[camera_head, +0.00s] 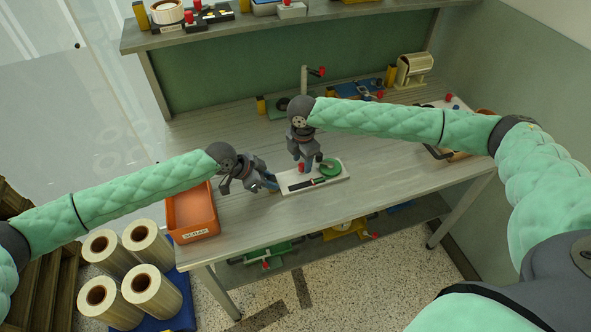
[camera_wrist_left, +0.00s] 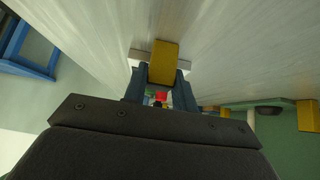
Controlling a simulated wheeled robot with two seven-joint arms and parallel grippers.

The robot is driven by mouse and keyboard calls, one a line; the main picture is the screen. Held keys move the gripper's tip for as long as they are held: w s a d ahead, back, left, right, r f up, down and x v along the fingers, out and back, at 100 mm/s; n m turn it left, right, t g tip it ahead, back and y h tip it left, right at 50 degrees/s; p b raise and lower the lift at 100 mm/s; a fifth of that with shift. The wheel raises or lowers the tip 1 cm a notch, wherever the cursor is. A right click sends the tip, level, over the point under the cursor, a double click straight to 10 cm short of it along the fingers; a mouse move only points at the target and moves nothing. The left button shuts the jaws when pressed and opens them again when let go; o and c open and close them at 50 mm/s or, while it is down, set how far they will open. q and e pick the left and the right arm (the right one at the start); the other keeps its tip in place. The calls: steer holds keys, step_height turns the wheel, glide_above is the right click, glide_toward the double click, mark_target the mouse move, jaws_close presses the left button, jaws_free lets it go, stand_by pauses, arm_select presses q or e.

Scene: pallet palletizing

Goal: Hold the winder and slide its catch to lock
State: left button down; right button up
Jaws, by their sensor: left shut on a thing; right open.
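The winder is a white plate (camera_head: 286,188) on the table, bearing a green disc (camera_head: 329,168), a dark slot strip (camera_head: 305,184) and a red knob (camera_head: 301,168), which looks like the catch. My left gripper (camera_head: 271,182) is at the plate's left end. In the left wrist view its fingers (camera_wrist_left: 161,86) are shut on a yellow block (camera_wrist_left: 164,60) of the winder, with the white plate behind and a red knob (camera_wrist_left: 161,96) between them. My right gripper (camera_head: 304,163) is open, pointing down just over the red knob; contact cannot be told.
An orange scrap bin (camera_head: 190,211) stands left on the table. The table front is clear.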

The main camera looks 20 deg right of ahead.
mark_target(302, 165)
step_height(302, 165, up, 11)
steer(key=shift+f, duration=0.15)
stand_by(0.5)
arm_select(q)
steer(key=c, duration=1)
jaws_free()
steer(key=shift+c, duration=0.2)
steer(key=v, duration=1.2)
steer(key=shift+f, duration=0.1)
arm_select(e)
steer(key=shift+f, duration=0.1)
